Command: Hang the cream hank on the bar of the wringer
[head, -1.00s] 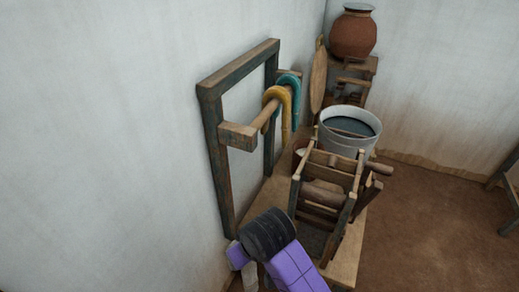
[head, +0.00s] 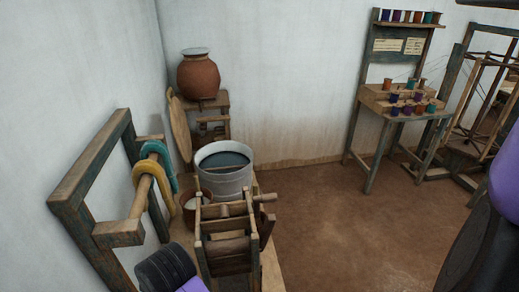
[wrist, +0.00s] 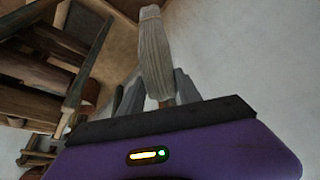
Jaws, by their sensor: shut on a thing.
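In the wrist view my gripper (wrist: 160,85) is shut on the cream hank (wrist: 153,48), a pale ribbed loop standing out between the dark fingers. In the head view the fingers and the cream hank cannot be made out. A wooden frame with rollers and a side handle, apparently the wringer (head: 227,246), stands on the bench; it also shows at the upper left of the wrist view (wrist: 38,72), apart from the hank. A square wooden frame (head: 83,177) by the wall has a bar (head: 139,201) carrying a yellow hank (head: 157,188) and a teal hank (head: 163,156).
Behind the rollers stand a grey tub (head: 224,178) of dark liquid and a small bowl (head: 191,206). A clay pot (head: 198,75) sits on a stand in the corner. A spool table (head: 400,108) is at the back right. The brown floor (head: 330,220) between is clear.

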